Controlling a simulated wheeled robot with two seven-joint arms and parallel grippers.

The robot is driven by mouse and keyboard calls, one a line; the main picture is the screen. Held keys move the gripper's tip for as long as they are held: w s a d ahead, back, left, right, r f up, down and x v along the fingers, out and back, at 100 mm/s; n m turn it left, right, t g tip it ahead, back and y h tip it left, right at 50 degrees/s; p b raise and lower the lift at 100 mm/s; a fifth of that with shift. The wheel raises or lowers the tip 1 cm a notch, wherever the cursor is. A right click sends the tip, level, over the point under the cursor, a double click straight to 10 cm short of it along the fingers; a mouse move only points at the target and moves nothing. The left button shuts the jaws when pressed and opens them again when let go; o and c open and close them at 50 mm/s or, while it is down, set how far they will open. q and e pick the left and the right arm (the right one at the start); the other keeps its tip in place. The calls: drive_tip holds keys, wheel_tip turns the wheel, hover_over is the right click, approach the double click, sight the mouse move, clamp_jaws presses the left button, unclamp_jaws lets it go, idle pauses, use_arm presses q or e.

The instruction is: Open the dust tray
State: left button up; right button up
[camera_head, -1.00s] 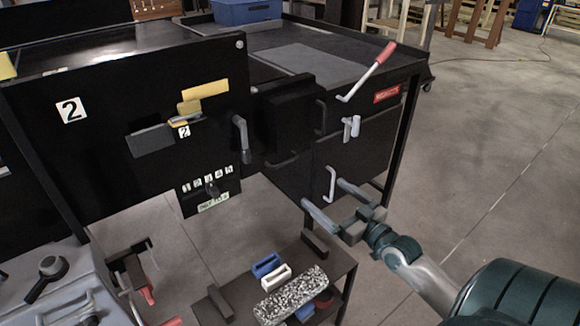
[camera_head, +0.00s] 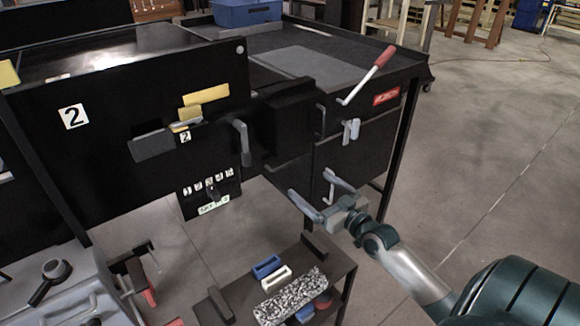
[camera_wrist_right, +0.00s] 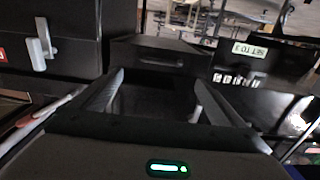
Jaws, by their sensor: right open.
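I take the dust tray to be the black box-like front with a dark bar handle (camera_wrist_right: 160,61) in the middle of the right wrist view, which looks upside down. My right gripper (camera_head: 322,196) is open and empty in front of the cabinet's lower part. Its two fingers also show in the right wrist view (camera_wrist_right: 160,98), spread on either side of the tray front, with a gap to the handle. My left gripper is not in view.
A low shelf (camera_head: 338,268) with small blocks stands below. Floor at the right is clear.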

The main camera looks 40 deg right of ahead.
drive_tip(key=w+p, duration=0.1)
drive_tip(key=w, duration=1)
drive_tip(key=shift+w+a+p, duration=0.2)
drive_tip(key=shift+w+p, duration=0.1)
drive_tip(key=shift+p, duration=0.05)
drive_tip(key=shift+c, duration=0.3)
